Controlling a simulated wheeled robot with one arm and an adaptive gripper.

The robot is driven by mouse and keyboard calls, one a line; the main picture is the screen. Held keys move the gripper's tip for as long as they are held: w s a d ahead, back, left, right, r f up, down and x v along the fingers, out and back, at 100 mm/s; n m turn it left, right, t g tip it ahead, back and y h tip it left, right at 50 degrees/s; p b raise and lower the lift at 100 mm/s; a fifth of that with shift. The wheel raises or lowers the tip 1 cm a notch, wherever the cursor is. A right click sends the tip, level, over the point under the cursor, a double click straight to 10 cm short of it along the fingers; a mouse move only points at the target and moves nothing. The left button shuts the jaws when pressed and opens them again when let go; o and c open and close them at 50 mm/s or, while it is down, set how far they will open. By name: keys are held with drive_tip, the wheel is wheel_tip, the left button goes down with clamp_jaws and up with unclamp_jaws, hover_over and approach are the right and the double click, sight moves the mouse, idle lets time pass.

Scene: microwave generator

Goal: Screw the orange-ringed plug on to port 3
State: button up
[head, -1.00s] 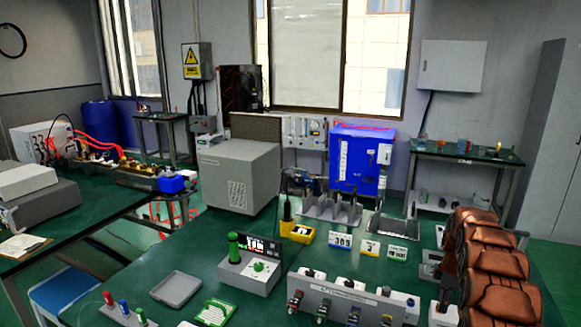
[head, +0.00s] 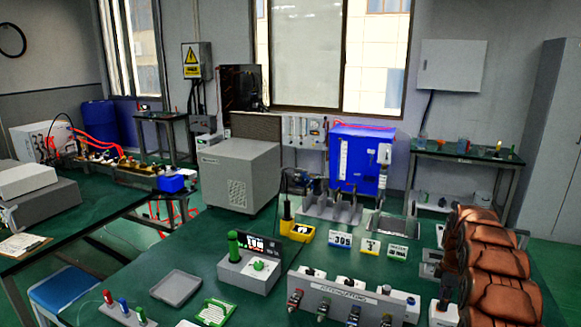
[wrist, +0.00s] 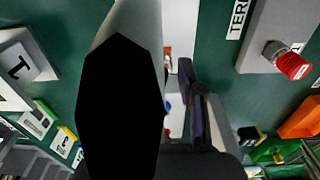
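A grey panel (head: 345,293) with a row of plugs and fittings stands at the front of the green bench in the head view; red, green and blue ends show along it. I cannot pick out the orange-ringed plug or port 3 for certain. My gripper (wrist: 176,88) shows only in the wrist view. One dark finger (wrist: 194,100) stands right of centre, and a large black shape (wrist: 120,105) fills the middle left and hides the other side. I cannot tell whether anything is between the fingers. A small orange-red patch (wrist: 167,52) shows behind them.
A grey box with a green post (head: 247,270), a flat grey tray (head: 176,287) and a small rack (head: 124,314) of coloured pieces are on the bench. Brown padded segments (head: 492,270) fill the right. A red knob (wrist: 293,66) on a grey block is right in the wrist view.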

clamp_jaws()
idle(0.4)
drive_tip(key=shift+r, duration=3)
drive_tip(key=shift+s+d+f+b, duration=0.1)
drive_tip(key=shift+s+d+b, duration=0.3)
drive_tip(key=shift+s, duration=0.35)
drive_tip(key=shift+s+d+f+b, duration=0.1)
drive_tip(key=shift+s+d+b, duration=0.25)
drive_tip(key=shift+s, duration=0.4)
drive_tip(key=shift+s+d+b, duration=0.3)
drive_tip(key=shift+s+b, duration=0.1)
drive_tip(key=shift+s, duration=0.35)
drive_tip(key=shift+s, duration=0.15)
